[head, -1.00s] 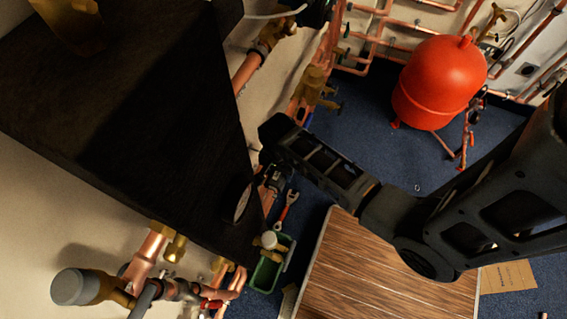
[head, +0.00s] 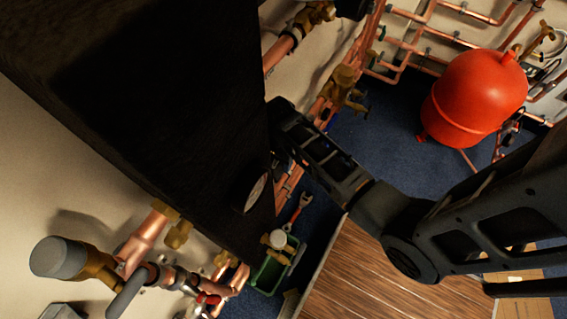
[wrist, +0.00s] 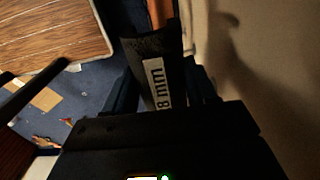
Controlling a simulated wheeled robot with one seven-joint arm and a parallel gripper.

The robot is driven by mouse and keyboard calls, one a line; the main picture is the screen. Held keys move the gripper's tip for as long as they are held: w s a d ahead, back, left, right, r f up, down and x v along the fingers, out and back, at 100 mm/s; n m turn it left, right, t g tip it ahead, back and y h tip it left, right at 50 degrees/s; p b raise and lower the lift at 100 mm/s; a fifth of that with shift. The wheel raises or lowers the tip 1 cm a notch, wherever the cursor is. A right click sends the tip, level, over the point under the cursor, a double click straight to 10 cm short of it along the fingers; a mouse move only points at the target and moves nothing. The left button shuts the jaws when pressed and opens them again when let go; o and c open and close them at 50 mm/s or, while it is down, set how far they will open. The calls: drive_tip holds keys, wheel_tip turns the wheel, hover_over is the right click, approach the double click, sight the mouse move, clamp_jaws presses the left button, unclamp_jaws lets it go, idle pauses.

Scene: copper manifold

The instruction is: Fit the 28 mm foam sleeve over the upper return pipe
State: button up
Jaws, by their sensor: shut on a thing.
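The dark foam sleeve (wrist: 146,47) is in my gripper (wrist: 166,88) in the wrist view, between the two fingers. In the head view my forearm reaches to the edge of a large dark block, and my fingers and the sleeve are hidden. I cannot tell which pipe is the upper return.
The dark block (head: 150,120) fills the head view's upper left. Copper pipes with brass valves (head: 342,85) run along the wall. A red vessel (head: 473,95) stands at right on blue floor. A wooden tabletop (head: 375,265), green crate (head: 268,280) and red-handled wrench (head: 300,207) lie below.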

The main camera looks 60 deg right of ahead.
drive_tip(key=shift+w+f+b, duration=0.2)
drive_tip(key=shift+w+b, duration=0.2)
drive_tip(key=shift+w, duration=0.15)
drive_tip(key=shift+f+b, duration=1.65)
drive_tip(key=shift+f, duration=0.8)
drive_tip(key=shift+f, duration=0.2)
drive_tip(key=o, duration=1.1)
wheel_tip(320, 180, up, 8)
drive_tip(key=shift+f+p, duration=0.1)
drive_tip(key=shift+p, duration=0.5)
